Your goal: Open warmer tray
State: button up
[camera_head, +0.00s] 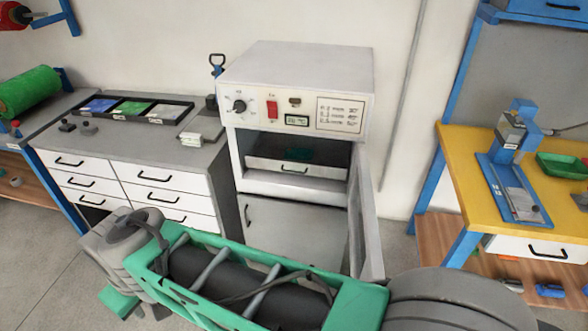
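The warmer (294,92) is a tall white cabinet in the middle of the head view, with a dial, a red switch and a label on its top panel. Its upper door (363,215) stands open, swung out to the right. Something dark green shows faintly above the tray front. My green and grey arm crosses the bottom of the view in front of the warmer. My gripper cannot be made out with certainty.
A grey bench (193,155) with white drawers and a divided bin of coloured pieces stands left. A yellow table (465,165) with a blue-based press (513,190) and a green tray (562,166) stands right. Floor shows between the warmer and the yellow table.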

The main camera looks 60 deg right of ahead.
aim_at(331, 156)
jog(key=z, duration=0.6)
jog(key=i, duration=0.85)
jog(key=z, duration=0.7)
